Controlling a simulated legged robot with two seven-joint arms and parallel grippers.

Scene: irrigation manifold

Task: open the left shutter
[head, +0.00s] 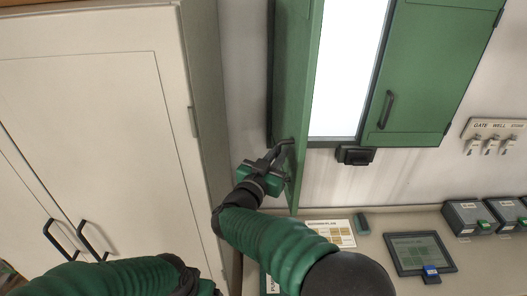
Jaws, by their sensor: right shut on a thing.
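The left shutter (298,75) is a green panel, swung out from the wall and seen nearly edge-on. The bright window opening (347,70) shows to its right. My right gripper (281,149) is shut on the shutter's dark handle near its lower end; the jaws partly hide the handle. The right shutter (425,70) is green, lies flat over the right part of the window and has a black handle (387,108). My left arm crosses the bottom left; only a bit of its gripper's body shows at the bottom edge, and its fingers are out of the picture.
A tall cream cabinet (95,120) with black handles stands close on the left. A black catch (354,155) sits below the window. The counter (380,222) below holds a tablet (419,253), a printed sheet (333,232) and grey boxes (468,217). Labelled hooks (493,139) hang at right.

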